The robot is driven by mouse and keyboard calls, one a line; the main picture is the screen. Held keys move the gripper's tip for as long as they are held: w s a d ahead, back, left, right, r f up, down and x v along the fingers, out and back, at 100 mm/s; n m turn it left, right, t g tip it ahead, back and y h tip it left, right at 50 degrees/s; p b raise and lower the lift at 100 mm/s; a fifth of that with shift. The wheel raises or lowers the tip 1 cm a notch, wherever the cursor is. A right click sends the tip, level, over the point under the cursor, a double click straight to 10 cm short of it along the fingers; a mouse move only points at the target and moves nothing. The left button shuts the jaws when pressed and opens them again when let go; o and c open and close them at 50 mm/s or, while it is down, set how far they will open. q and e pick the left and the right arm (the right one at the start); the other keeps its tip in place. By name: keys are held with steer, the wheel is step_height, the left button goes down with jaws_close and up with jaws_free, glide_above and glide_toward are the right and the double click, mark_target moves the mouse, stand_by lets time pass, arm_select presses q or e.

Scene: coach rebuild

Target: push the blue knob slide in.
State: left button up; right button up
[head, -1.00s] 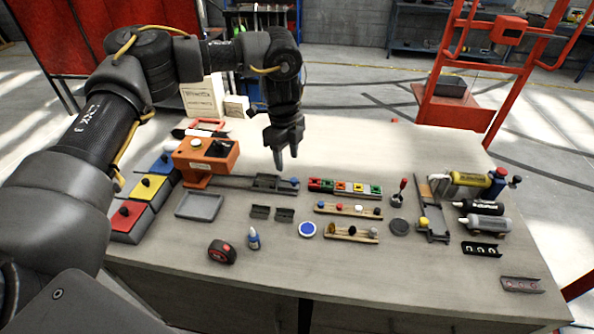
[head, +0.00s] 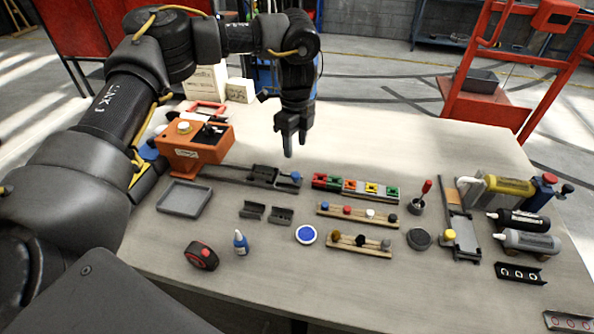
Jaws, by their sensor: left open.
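The blue knob (head: 296,176) sits at the right end of a dark slide (head: 270,177), which lies along a long dark rail on the table. The rail runs left to the orange box (head: 197,147), which has a pale button on top. My left gripper (head: 291,148) points down, open and empty. In the picture its fingertips are just above and slightly left of the blue knob, with a visible gap between. How far the slide is drawn out cannot be told. My right gripper is not in view.
A row of coloured blocks (head: 356,187) stands close to the right of the knob. Small dark brackets (head: 281,216) and a grey tray (head: 184,199) lie in front of the rail. Bottles (head: 530,242) crowd the right side. The table's front middle is mostly clear.

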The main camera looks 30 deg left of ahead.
mark_target(295, 174)
arm_select(q)
step_height(295, 174, down, 8)
steer(key=shift+f+p, duration=0.2)
steer(key=shift+p, duration=0.75)
steer(key=shift+s+f, duration=0.15)
steer(key=shift+f, duration=0.75)
jaws_close()
